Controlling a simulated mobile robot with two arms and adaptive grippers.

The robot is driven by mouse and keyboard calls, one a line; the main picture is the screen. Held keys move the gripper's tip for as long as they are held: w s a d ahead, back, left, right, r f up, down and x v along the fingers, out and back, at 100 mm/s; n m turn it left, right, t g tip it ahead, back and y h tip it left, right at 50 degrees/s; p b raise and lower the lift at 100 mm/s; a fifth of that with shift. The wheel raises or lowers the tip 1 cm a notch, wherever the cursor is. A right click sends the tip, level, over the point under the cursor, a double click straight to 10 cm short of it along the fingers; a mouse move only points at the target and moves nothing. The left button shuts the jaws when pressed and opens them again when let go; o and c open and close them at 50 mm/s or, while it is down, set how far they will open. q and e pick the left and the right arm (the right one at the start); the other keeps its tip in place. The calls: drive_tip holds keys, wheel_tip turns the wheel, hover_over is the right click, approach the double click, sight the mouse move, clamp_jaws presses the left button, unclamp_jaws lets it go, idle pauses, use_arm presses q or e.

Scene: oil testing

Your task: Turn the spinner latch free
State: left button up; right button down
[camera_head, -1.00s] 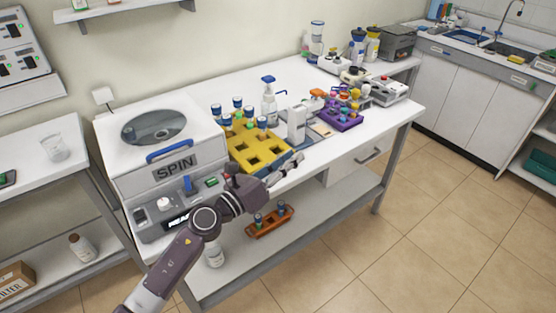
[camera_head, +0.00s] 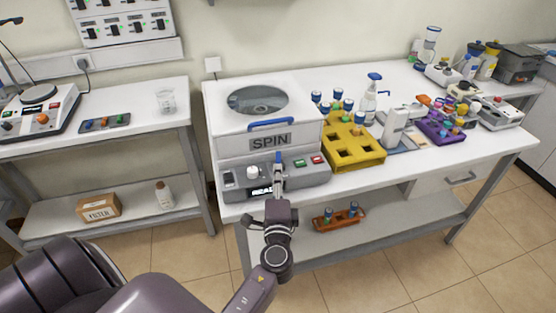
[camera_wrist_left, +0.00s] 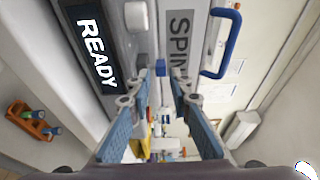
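The spinner (camera_head: 262,148) is a grey and white machine with a round window in its lid, a blue lid handle (camera_head: 271,125) and a "SPIN" label. Its small blue latch (camera_head: 278,157) stands upright on the front, below the label. In the left wrist view the latch (camera_wrist_left: 160,68) shows between and just beyond the fingertips. My left gripper (camera_head: 278,181) is in front of the latch. Its two fingers (camera_wrist_left: 161,80) are apart with nothing between them. Whether a fingertip touches the latch, I cannot tell. My right gripper is not in view.
The front panel has a white knob (camera_head: 253,173), a "READY" display (camera_head: 262,190), and green and red buttons. A yellow rack (camera_head: 372,157) with blue-capped vials stands close on the right. An orange rack (camera_head: 340,220) is on the shelf below. A side table (camera_head: 135,112) is at left.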

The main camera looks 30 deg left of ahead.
sight(278, 156)
use_arm(q)
drive_tip(key=p+x, duration=0.1)
drive_tip(key=x, duration=0.6)
drive_tip(key=shift+w+a+p, duration=0.1)
drive_tip(key=shift+w+p, duration=0.1)
drive_tip(key=shift+p, duration=0.2)
drive_tip(key=shift+c, duration=0.3)
clamp_jaws()
